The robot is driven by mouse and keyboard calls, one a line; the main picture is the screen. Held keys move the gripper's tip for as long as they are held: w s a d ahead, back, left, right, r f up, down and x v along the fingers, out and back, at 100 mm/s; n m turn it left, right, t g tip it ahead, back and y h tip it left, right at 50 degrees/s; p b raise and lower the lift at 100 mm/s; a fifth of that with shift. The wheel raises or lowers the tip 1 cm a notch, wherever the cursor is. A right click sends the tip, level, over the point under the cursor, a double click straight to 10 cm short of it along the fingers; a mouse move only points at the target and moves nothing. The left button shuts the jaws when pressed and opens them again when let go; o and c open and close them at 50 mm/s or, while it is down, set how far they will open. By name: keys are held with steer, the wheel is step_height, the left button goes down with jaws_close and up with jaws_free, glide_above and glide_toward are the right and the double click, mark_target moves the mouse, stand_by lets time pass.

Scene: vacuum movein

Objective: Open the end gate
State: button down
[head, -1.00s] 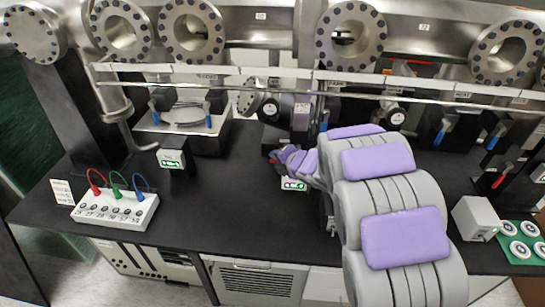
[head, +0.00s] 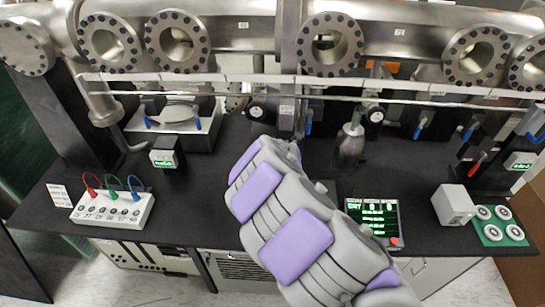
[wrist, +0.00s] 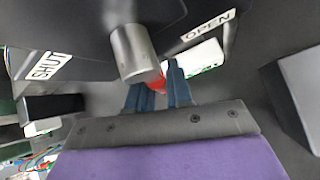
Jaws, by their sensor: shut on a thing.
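In the wrist view, my gripper (wrist: 160,95) has its two blue fingers closed around a red handle end (wrist: 158,82). A metal cylinder (wrist: 133,52) stands just in front of it. A SHUT label (wrist: 52,66) is to the left and an OPEN label (wrist: 208,25) to the upper right, both on dark surfaces. In the head view, my arm covers the gripper and the handle, near the middle of the bench below the long steel pipe. I cannot tell the gate's position from there.
A control screen (head: 373,220) stands right of my arm, with a metal bottle (head: 349,146) behind it. A white box with coloured cables (head: 113,208) is at left. A grey box (head: 454,205) and green pad (head: 499,228) are at right. A thin rail (head: 250,92) crosses above the bench.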

steer(key=shift+w+r, duration=0.1)
steer(key=shift+r, duration=0.2)
steer(key=c, duration=1.2)
jaws_free()
steer(key=shift+d, duration=0.15)
steer(key=shift+o, duration=0.3)
steer(key=shift+f, duration=0.15)
steer(key=p+v, duration=0.4)
steer(key=v, duration=1.3)
steer(key=shift+s, duration=0.25)
